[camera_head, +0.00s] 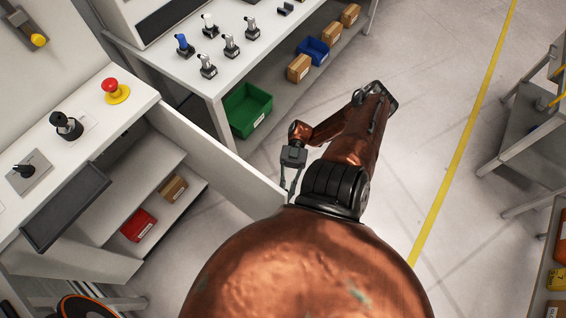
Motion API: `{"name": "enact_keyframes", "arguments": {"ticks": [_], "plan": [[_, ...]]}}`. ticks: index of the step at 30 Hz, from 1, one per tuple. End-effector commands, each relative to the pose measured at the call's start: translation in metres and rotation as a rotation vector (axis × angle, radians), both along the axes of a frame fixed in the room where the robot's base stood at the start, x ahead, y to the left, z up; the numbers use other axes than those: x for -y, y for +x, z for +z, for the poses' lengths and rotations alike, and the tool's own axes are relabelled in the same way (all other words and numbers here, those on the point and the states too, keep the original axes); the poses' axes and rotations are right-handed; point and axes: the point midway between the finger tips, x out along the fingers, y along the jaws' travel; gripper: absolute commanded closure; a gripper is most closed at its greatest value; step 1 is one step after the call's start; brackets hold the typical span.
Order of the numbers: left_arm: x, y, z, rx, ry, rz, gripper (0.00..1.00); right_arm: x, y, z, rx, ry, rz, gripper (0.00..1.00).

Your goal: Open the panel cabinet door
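The white panel cabinet (122,113) stands at the left, its top slanting across the view. Its door (215,152) stands swung out from the cabinet front, with shelves showing behind it. My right gripper (288,190) points down at the door's free outer edge, and its two thin fingers look apart. Whether they touch the door is hard to tell, as my copper arm hides the area just below. My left gripper is not in view.
A red button (111,86) and a black knob (66,125) sit on the cabinet top. A red bin (138,225) and a brown box (173,188) are inside. A workbench (214,88) with a green bin (247,109) stands beyond the door.

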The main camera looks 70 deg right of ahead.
Motion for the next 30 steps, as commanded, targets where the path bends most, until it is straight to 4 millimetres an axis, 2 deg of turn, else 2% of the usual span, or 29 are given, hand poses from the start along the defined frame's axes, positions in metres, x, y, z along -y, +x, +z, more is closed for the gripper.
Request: {"name": "enact_keyframes", "arguments": {"ticks": [6, 7, 14, 24, 26, 30], "plan": [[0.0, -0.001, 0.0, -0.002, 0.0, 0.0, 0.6, 0.001, 0.002, -0.003, 0.001, -0.01, -0.007, 1.0], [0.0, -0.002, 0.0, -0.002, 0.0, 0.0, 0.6, 0.001, 0.002, -0.003, 0.001, -0.01, -0.007, 0.88], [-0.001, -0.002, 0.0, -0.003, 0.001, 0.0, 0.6, 0.001, 0.001, -0.002, 0.001, -0.007, -0.006, 0.73], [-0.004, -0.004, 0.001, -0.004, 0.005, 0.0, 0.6, 0.004, 0.0, -0.001, 0.001, -0.005, -0.006, 0.72], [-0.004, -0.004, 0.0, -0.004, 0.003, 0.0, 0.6, 0.009, 0.001, -0.002, 0.001, -0.006, -0.006, 0.72], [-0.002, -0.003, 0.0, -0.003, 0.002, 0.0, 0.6, 0.031, 0.004, -0.002, 0.0, -0.008, -0.006, 0.72]]}}
